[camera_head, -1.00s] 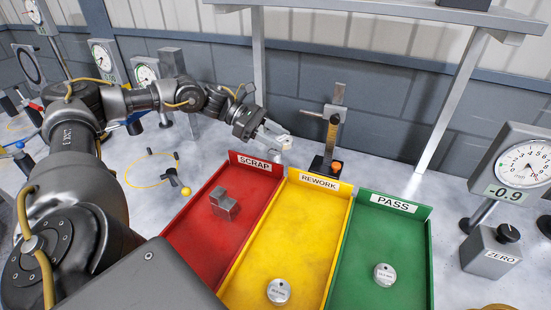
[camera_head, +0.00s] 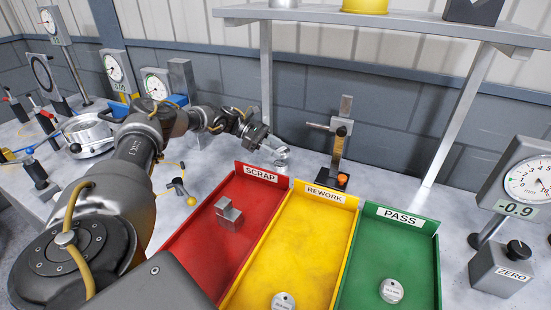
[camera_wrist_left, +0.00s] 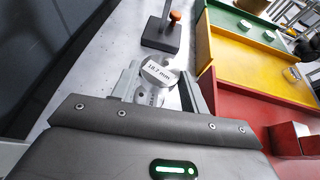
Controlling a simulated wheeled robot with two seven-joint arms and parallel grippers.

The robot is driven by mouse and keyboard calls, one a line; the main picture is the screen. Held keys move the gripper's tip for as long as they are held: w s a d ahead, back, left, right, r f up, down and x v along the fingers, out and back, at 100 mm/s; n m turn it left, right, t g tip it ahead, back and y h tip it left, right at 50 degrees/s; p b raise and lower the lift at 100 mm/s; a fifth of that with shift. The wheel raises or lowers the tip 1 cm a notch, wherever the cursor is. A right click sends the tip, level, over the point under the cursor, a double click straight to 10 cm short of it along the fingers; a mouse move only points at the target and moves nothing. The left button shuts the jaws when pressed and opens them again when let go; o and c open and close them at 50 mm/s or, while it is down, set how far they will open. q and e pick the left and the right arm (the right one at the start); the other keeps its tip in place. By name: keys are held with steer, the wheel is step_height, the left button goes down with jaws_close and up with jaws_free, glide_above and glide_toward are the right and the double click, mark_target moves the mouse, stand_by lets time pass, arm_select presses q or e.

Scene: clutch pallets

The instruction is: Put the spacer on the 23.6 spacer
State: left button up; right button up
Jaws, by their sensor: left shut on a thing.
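My left gripper (camera_head: 275,153) is behind the red SCRAP tray, near the back wall. In the left wrist view its fingers (camera_wrist_left: 160,84) are shut on a round metal spacer (camera_wrist_left: 159,70) labelled 18.7 mm, its top face tilted toward the camera. Another round grey part (camera_wrist_left: 150,97) with a partly hidden label shows just below it between the fingers; I cannot tell whether they touch. One round spacer (camera_head: 283,301) lies in the yellow REWORK tray and another (camera_head: 391,290) in the green PASS tray; their labels are too small to read. My right gripper is not in view.
The red tray (camera_head: 190,243) holds a grey stepped block (camera_head: 229,214). A stand with an orange knob (camera_head: 342,179) is right of my gripper. A dial gauge (camera_head: 530,183) and ZERO box (camera_head: 499,270) stand at right. A shelf (camera_head: 380,24) spans above.

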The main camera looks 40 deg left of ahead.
mark_target(276, 162)
arm_select(q)
steer(key=shift+w+a+f, duration=0.15)
steer(key=shift+f, duration=0.15)
step_height(276, 162, down, 3)
steer(key=shift+w+a+f, duration=0.1)
steer(key=shift+f, duration=0.05)
steer(key=shift+f, duration=0.15)
steer(key=o, duration=1.2)
